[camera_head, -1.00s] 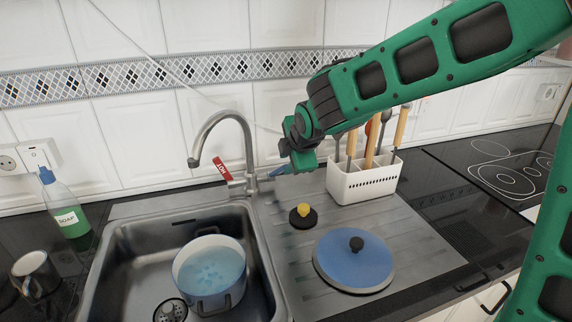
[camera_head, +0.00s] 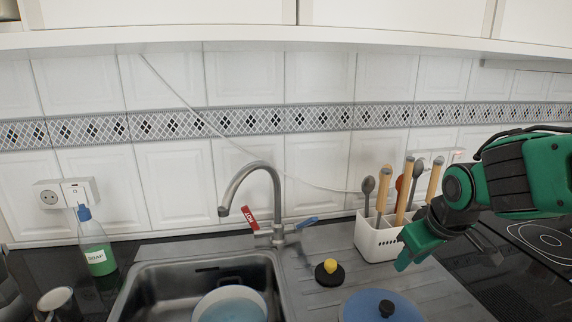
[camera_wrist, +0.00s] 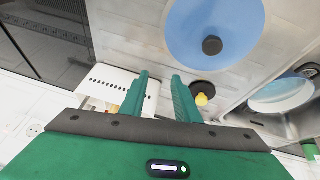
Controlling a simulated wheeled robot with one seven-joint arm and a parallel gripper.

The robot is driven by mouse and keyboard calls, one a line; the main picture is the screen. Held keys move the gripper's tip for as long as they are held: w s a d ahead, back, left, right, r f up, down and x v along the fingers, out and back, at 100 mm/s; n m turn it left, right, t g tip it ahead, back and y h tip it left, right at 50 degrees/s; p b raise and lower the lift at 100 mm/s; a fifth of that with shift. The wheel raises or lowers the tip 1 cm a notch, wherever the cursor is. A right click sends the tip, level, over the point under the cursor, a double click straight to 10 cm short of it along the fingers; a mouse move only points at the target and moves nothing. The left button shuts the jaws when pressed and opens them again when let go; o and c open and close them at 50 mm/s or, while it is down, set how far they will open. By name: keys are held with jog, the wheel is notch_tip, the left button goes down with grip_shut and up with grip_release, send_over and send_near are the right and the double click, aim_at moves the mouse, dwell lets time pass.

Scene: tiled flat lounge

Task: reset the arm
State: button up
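My green arm reaches in from the right in the head view. My gripper (camera_head: 408,262) hangs over the drainboard's right part, in front of the white utensil holder (camera_head: 378,240). In the wrist view my gripper (camera_wrist: 160,77) shows two green fingers apart, with nothing held between them. The utensil holder (camera_wrist: 112,84) lies beyond the left finger, and a black disc with a yellow knob (camera_wrist: 202,98) is beyond the right one. A blue lid (camera_wrist: 190,30) with a black knob is at the top.
A soap bottle (camera_head: 95,245) and a mug (camera_head: 57,303) stand at left. The black hob (camera_head: 540,238) is at right. A cabinet edge (camera_head: 200,36) runs across the top.

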jog(key=s+d+f+m+g, duration=0.1)
jog(key=s+d+m, duration=0.4)
jog(key=s, duration=0.5)
jog(key=s+d+f+m+g, duration=0.1)
jog(key=s+d+m+g, duration=0.3)
jog(key=s+d, duration=0.4)
jog(key=s+m, duration=0.1)
jog(key=s, duration=0.2)
jog(key=shift+s+d+f, duration=0.3)
jog(key=shift+w+f, duration=0.25)
jog(key=shift+w, duration=0.4)
